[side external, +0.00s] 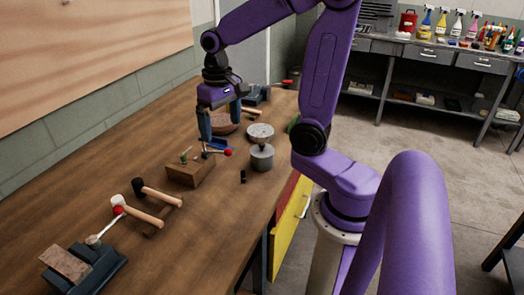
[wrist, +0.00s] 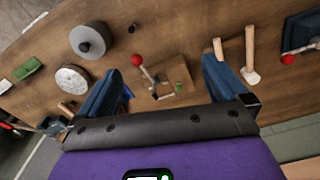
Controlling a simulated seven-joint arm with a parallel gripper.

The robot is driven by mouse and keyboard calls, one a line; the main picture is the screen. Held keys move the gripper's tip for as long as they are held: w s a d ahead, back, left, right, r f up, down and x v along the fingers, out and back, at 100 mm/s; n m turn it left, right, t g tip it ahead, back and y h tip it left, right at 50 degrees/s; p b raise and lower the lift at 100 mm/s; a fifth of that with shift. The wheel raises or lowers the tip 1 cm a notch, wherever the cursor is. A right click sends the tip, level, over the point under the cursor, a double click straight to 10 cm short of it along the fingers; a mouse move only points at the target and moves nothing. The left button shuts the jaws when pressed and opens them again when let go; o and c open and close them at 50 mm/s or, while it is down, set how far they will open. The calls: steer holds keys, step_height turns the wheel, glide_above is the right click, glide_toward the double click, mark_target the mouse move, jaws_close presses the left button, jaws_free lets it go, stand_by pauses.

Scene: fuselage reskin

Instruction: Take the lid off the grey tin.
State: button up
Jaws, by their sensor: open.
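The grey tin (side external: 262,160) is a short upright cylinder on the bench, right of my gripper in the side view. Its lid is on and has a dark round knob; from above, the lid (wrist: 84,36) shows at upper left in the wrist view. My gripper (side external: 221,137) points down above the bench, apart from the tin. In the wrist view my gripper (wrist: 160,68) has its fingers spread wide with nothing held between them. The tin lies outside the left finger there.
A pale speckled disc (side external: 260,131) stands close behind the tin. A wooden block (side external: 188,173) with small parts and a red-knobbed lever (side external: 228,152) is left of it. Hammers (side external: 150,191) and a vise (side external: 90,270) lie nearer. A small black piece (side external: 243,176) is beside the tin.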

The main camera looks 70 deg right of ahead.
steer(key=d+r+m, duration=0.1)
steer(key=d+m, duration=0.6)
steer(key=d, duration=0.2)
steer(key=r+m, duration=0.1)
steer(key=m, duration=0.5)
glide_above(262, 144)
step_height(262, 144, down, 17)
steer(key=shift+d+f, duration=0.1)
steer(key=shift+d, duration=0.05)
steer(key=c, duration=0.8)
